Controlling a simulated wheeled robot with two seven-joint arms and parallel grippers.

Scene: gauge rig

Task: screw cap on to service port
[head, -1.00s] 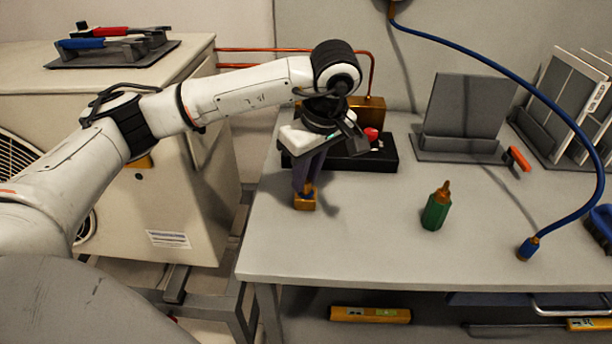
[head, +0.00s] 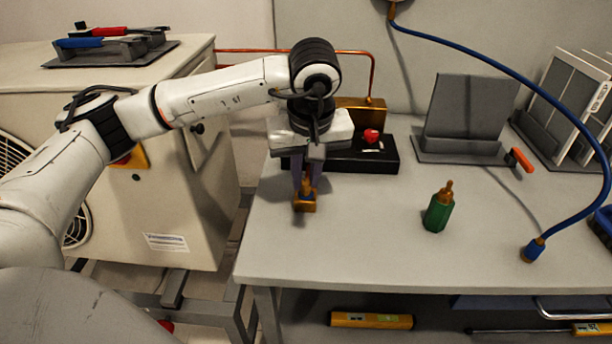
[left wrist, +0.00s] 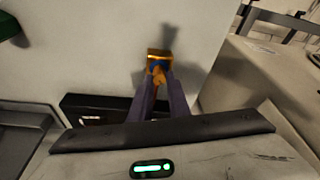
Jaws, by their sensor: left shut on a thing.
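My left gripper (head: 305,185) points down over the left part of the bench, its fingers shut on a small square brass-coloured piece, which I take to be the cap (head: 305,204). The left wrist view shows the cap (left wrist: 160,59) at the tips of the two fingers (left wrist: 158,80), with some blue inside its square rim. It is close to the bench top; I cannot tell whether it touches. A brass block (head: 362,104) on a copper pipe stands behind the gripper, partly hidden. I cannot make out the service port. My right gripper is out of view.
A black base with a red knob (head: 371,135) is just behind the gripper. A green bottle-like piece with a brass tip (head: 439,208) stands to the right. A blue hose (head: 574,215) hangs down to the bench further right. The bench front (head: 380,260) is clear.

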